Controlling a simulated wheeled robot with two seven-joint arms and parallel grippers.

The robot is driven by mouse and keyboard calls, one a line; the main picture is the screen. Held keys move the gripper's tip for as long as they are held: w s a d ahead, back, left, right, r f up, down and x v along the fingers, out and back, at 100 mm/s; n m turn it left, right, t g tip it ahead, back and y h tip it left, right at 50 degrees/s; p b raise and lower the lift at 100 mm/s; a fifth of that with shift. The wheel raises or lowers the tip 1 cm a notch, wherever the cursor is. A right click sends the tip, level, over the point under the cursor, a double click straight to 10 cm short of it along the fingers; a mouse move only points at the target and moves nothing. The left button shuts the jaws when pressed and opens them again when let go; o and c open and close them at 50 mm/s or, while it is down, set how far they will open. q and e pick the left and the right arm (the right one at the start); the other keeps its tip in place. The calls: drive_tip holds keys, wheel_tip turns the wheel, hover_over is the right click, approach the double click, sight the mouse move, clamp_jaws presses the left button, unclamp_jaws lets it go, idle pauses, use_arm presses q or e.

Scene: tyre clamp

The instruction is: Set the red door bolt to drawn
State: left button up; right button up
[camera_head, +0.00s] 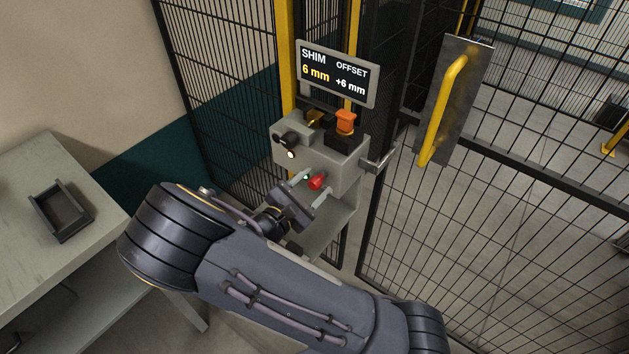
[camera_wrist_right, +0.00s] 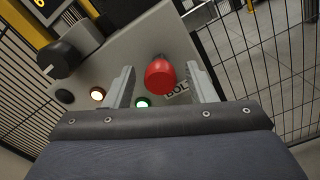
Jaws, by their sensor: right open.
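The red door bolt knob (camera_head: 316,182) sits on the front face of the grey control box (camera_head: 345,178). In the right wrist view the red knob (camera_wrist_right: 160,76) is between and beyond my two fingers, with a label reading "BOL" partly hidden beside it. My right gripper (camera_head: 314,190) is in front of the box; in the wrist view its fingers (camera_wrist_right: 163,82) stand apart on either side of the knob. I cannot tell whether a finger touches it. A metal bar (camera_head: 378,162) sticks out from the box's right side toward the gate. My left gripper is out of view.
A display (camera_head: 336,74) stands above. A mesh gate with a yellow handle (camera_head: 443,108) is right; a table with a dark tray (camera_head: 62,212) is left.

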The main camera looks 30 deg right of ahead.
drive_tip(key=shift+w+d, duration=0.15)
drive_tip(key=shift+d, duration=0.25)
clamp_jaws()
drive_tip(key=v, duration=0.4)
drive_tip(key=shift+a, duration=0.2)
unclamp_jaws()
drive_tip(key=shift+a, duration=0.1)
drive_tip(key=b+v, duration=0.1)
drive_tip(key=v, duration=0.6)
drive_tip(key=shift+s+a, duration=0.2)
drive_tip(key=shift+a, duration=0.15)
drive_tip(key=shift+d, duration=0.1)
